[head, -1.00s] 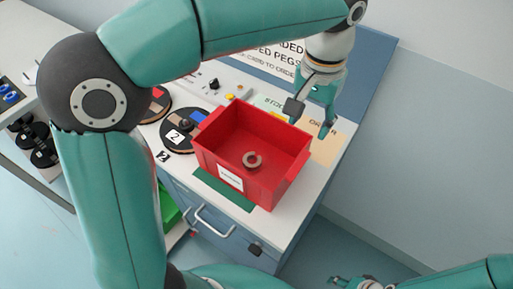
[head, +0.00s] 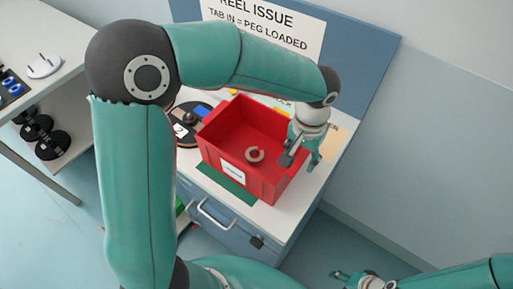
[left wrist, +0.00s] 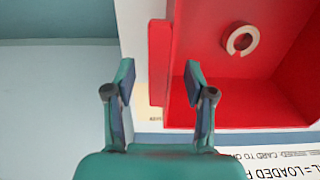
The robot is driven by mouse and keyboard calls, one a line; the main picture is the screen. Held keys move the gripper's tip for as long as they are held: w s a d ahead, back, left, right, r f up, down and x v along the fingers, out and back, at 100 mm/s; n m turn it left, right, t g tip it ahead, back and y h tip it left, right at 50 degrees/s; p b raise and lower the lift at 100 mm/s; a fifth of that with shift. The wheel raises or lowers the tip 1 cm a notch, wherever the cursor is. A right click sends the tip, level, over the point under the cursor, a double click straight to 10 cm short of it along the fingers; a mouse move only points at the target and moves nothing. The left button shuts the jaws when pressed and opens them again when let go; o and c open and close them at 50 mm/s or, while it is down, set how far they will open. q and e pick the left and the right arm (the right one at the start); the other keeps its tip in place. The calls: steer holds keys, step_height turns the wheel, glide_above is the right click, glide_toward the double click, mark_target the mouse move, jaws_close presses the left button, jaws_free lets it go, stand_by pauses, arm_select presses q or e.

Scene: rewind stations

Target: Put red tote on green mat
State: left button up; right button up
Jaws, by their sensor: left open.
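The red tote (head: 222,142) stands upright on the white counter and holds a grey ring-shaped part with a gap (head: 254,155). A strip of the green mat (head: 228,184) shows along the tote's front; the tote hides the rest, so I cannot tell how fully it rests on the mat. My left gripper (head: 300,163) is open at the tote's right end. In the left wrist view its fingers (left wrist: 158,70) are spread to either side of the tote's red end lip (left wrist: 158,62); I see no grip on it. My right gripper (head: 345,277) is at the bottom edge, away from the counter.
A black reel disc (head: 188,132) lies left of the tote, partly behind my arm. A blue back panel with a sign (head: 262,22) stands behind. A drawer with a handle (head: 215,216) is below the counter. Another bench (head: 60,72) stands at left.

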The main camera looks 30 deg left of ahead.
arm_select(q)
steer(key=shift+f, duration=0.7)
jaws_close()
